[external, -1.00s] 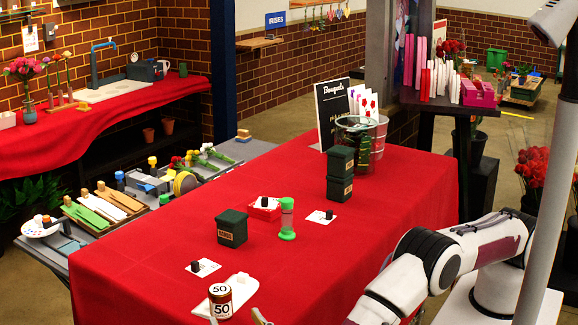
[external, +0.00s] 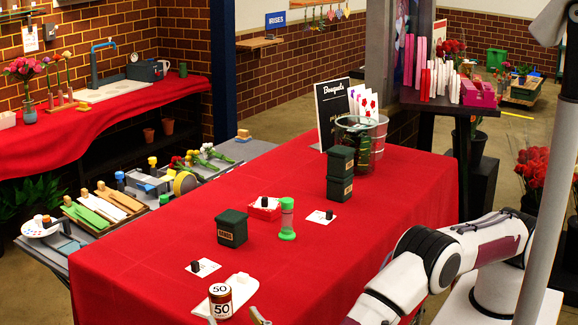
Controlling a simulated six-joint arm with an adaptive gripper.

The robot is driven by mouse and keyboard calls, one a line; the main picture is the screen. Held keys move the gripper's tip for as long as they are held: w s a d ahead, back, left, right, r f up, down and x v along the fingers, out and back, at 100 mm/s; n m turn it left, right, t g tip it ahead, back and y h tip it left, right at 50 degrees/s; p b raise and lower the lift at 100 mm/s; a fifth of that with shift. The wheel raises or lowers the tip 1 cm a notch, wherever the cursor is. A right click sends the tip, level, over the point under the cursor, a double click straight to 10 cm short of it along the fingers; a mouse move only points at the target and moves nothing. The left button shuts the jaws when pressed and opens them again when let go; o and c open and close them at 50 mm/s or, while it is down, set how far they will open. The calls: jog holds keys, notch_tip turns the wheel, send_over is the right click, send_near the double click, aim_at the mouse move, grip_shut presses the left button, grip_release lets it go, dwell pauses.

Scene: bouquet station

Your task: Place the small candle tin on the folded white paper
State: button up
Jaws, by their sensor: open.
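My gripper (external: 236,318) is only partly in view at the bottom edge. A pale fingertip shows right of the tin, apart from it, and a dark tip shows low in front. The gripper is open, with nothing seen held.
A dark green box (external: 232,228) stands behind the paper. A green-capped cylinder (external: 287,219), stacked green boxes (external: 340,175) and a clear bucket (external: 372,150) stand farther back. The red table's right front is clear.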

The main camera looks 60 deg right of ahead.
jog(key=w+d+r+n+t+y, duration=0.3)
jog(key=w+r+y, duration=0.5)
jog(key=w+r, duration=1.2)
jog(key=w+d+r+n+g+y, duration=0.1)
jog(key=d+r+n+g+y, duration=0.15)
jog(key=d+r+y, duration=0.65)
jog(key=s+d+f+n+g+h, duration=0.1)
jog(key=s+d+n+g, duration=0.1)
jog(key=s+d, duration=0.55)
jog(key=s+d+n+g+h, duration=0.15)
jog(key=s+d, duration=0.35)
jog(key=d, duration=0.6)
jog(key=s+d+f+g+h, duration=0.1)
jog(key=s+d+f+g, duration=0.1)
jog(key=s+d+f, duration=0.3)
jog(key=s+d+f+m+g+h, duration=0.1)
jog(key=s+d+f+g+h, duration=0.1)
jog(key=s+d+f, duration=0.3)
jog(key=s+d+f+m+g+h, duration=0.1)
jog(key=s+d+f+g, duration=0.1)
jog(key=s+d+f, duration=0.4)
jog(key=s+d, duration=0.4)
jog(key=s, duration=0.6)
jog(key=shift+h, duration=0.35)
